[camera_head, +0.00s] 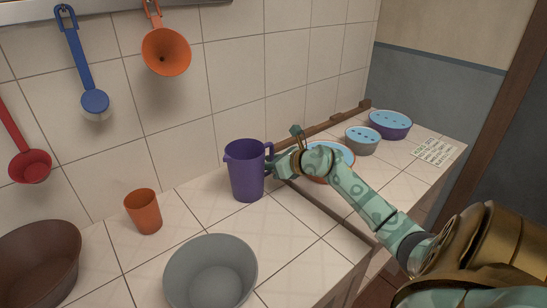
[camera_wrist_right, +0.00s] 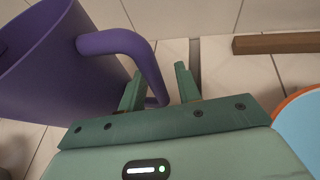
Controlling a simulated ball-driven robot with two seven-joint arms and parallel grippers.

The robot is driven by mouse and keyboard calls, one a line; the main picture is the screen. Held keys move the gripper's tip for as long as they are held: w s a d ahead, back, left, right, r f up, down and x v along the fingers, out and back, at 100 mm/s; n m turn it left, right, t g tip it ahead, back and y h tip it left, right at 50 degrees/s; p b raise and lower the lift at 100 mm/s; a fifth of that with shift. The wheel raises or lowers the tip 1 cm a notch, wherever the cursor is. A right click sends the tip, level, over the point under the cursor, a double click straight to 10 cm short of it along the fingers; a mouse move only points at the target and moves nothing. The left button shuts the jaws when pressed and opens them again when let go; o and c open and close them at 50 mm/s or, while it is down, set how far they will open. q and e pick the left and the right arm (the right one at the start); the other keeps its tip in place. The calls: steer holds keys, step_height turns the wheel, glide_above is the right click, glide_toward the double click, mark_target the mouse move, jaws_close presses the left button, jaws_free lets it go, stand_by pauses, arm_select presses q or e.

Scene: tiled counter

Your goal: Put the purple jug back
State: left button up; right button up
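The purple jug (camera_head: 246,172) stands upright on the tiled counter near the wall, its handle facing right. My right gripper (camera_head: 275,165) is at the handle side of the jug. In the right wrist view the jug (camera_wrist_right: 45,70) fills the upper left. Its handle (camera_wrist_right: 125,45) curves down toward the gap between the fingers. The fingers of my right gripper (camera_wrist_right: 160,82) are spread apart, with the lower end of the handle showing between them. Clear room shows beside the handle there. My left gripper is not in view.
An orange cup (camera_head: 144,211), a grey bowl (camera_head: 211,275) and a brown bowl (camera_head: 40,262) stand left and in front. Lidded bowls (camera_head: 389,125) and a note (camera_head: 434,151) lie right, beyond a wooden strip (camera_head: 320,206). Ladles (camera_head: 95,102) hang on the wall.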

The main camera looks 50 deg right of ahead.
steer(key=p+v, duration=0.3)
steer(key=v, duration=0.9)
